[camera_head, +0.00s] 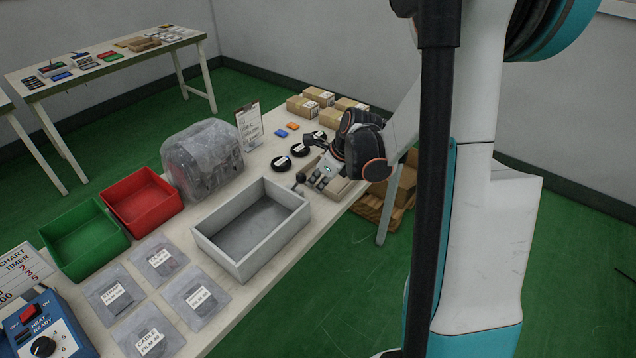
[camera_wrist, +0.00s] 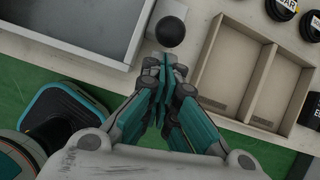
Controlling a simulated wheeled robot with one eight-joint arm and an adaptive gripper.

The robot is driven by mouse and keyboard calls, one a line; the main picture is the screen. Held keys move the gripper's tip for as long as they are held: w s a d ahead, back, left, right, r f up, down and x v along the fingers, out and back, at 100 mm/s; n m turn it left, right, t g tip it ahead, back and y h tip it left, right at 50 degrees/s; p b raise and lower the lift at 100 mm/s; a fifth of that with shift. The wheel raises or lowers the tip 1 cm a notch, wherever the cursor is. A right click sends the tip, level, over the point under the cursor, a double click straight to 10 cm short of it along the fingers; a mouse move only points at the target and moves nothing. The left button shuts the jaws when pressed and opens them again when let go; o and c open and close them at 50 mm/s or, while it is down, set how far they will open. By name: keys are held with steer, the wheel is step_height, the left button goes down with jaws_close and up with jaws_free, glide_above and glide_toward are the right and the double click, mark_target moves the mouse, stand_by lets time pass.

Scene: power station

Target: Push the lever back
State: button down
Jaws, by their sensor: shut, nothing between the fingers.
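A black ball knob (camera_wrist: 171,31), which looks like the end of the lever, shows at the top middle of the wrist view. Its shaft is mostly hidden. In the head view a small dark knob (camera_head: 300,177) shows by the far right corner of the grey bin. My gripper (camera_wrist: 165,72) is shut and empty, with its fingertips close to the ball knob; I cannot tell whether they touch it. In the head view my gripper (camera_head: 318,179) is small and low over the right part of the table.
The grey bin (camera_head: 207,245) stands left of my gripper. A beige divided tray (camera_wrist: 205,65) lies to its right in the wrist view. Black round tins (camera_head: 281,163) and cardboard boxes (camera_head: 302,107) sit beyond. A bagged machine (camera_head: 202,160) stands behind the bin.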

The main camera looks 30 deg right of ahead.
steer(key=shift+w+a+r+g+p, duration=0.1)
steer(key=shift+w+r+g+p, duration=0.15)
steer(key=shift+r+g+p, duration=0.1)
steer(key=shift+w+r, duration=0.15)
steer(key=w+a+r+g+h+p, duration=0.1)
steer(key=w+a+r+g+p, duration=0.2)
steer(key=w, duration=0.5)
steer(key=shift+w+a+p, duration=0.15)
steer(key=shift+w+p, duration=0.15)
steer(key=shift+w, duration=0.05)
steer(key=shift+r, duration=0.1)
stand_by(1.4)
